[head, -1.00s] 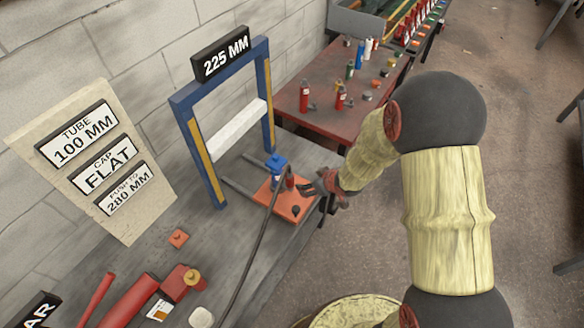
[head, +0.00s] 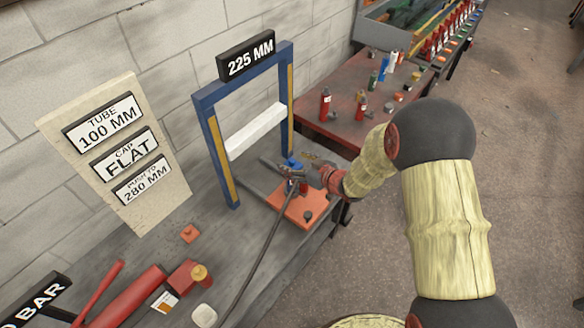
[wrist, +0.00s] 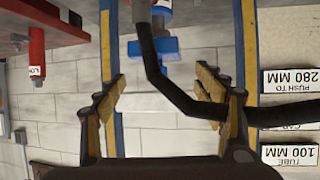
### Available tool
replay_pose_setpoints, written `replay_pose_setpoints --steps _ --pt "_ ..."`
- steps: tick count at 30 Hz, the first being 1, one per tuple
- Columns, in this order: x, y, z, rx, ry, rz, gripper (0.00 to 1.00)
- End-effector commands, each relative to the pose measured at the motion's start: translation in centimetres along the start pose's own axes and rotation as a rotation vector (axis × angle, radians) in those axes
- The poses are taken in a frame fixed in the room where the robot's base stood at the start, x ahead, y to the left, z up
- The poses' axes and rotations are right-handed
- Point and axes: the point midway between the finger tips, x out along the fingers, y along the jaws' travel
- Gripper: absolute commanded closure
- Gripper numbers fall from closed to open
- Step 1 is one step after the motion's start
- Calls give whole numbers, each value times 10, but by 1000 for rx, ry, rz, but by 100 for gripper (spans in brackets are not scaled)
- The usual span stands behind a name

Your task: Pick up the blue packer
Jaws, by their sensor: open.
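A blue part (head: 294,163), likely the blue packer, stands above the orange plate (head: 298,210) under the blue frame. It is partly hidden by my gripper (head: 293,174) in the head view. In the wrist view, its blue T-shaped end (wrist: 152,48) shows between and beyond the two fingertips of my gripper (wrist: 160,86), with a blue and white body at the top edge. My gripper is open, with nothing between its fingers that I can tell is held. A black hose (wrist: 165,80) crosses in front of the blue part.
The blue and yellow frame (head: 215,150) with a white crossbar (head: 257,130) stands close behind. A red table (head: 340,130) holds several small bottles. Red tools and a red cylinder (head: 130,300) lie on the grey bench at the front left.

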Motion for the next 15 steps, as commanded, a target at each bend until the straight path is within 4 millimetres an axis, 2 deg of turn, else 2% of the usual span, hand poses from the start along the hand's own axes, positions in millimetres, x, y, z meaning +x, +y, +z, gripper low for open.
replay_pose_setpoints --steps 1,5,11,15 --pt "9 -1 2 0 0 -2 31" --pt "22 0 1 0 -1 0 31" --pt "23 0 0 0 -1 1 31" --pt "23 0 1 0 -1 1 38"
